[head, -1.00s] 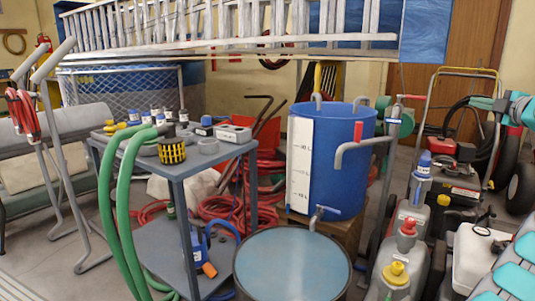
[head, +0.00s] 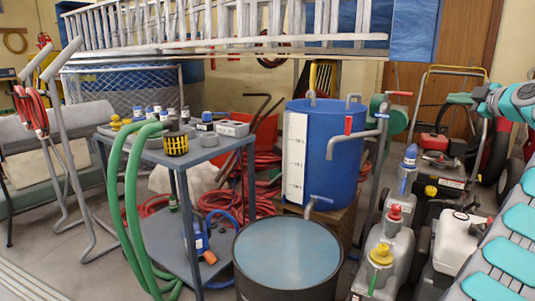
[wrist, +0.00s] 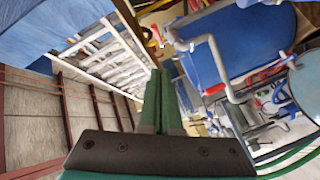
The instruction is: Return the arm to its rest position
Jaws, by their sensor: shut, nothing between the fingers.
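My gripper (wrist: 161,105) shows in the wrist view as two narrow green fingers, closed together with nothing between them. Its dark mounting plate (wrist: 160,153) crosses the bottom of that view. The fingers look apart from the things behind them.
A blue tank (head: 340,160) with grey pipes stands mid-right, behind an open-topped drum (head: 287,258). A ladder (head: 230,44) spans the top. A grey cart (head: 215,150) with green hoses (head: 130,200) stands left of the tank. Jerrycans (head: 385,255) crowd the right.

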